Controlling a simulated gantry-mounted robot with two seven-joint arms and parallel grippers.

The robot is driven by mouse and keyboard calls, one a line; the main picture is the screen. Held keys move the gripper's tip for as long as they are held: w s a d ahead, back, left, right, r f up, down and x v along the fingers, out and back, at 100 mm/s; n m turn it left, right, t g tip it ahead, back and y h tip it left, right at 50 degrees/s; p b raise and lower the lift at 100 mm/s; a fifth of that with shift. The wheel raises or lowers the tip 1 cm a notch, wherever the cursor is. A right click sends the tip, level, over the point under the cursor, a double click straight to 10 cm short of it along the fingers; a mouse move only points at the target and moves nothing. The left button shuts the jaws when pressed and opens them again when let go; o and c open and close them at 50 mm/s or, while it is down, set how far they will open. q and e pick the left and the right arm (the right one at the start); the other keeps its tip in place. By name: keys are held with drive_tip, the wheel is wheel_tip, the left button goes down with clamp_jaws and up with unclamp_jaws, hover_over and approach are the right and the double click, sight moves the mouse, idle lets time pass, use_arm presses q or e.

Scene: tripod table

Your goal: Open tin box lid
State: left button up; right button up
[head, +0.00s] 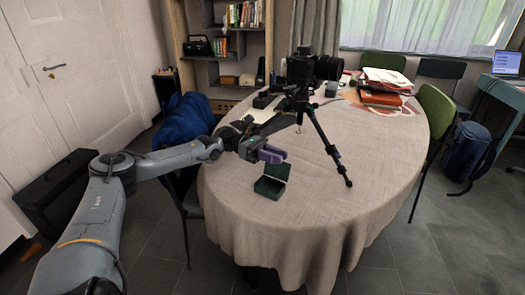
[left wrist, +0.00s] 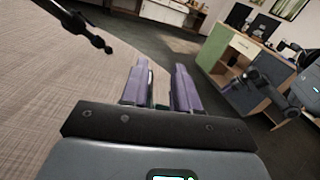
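A small dark green tin box (head: 269,188) sits on the cloth-covered table near its front left edge. Its lid (head: 278,171) stands raised at the back, so the box is open. My left gripper (head: 273,155), with purple fingers, is just behind and above the lid; whether it touches the lid is unclear.
A black tripod with a camera (head: 310,75) stands on the table (head: 290,225) right of the box, one leg reaching forward. Books and papers (head: 382,88) lie at the back right. The table's front is clear.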

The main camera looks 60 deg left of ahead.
use_arm(q)
drive_tip(key=p+v, duration=0.2)
drive_tip(key=v, duration=0.8)
drive_tip(key=shift+s+d+p, duration=0.1)
drive_tip(key=shift+p, duration=0.25)
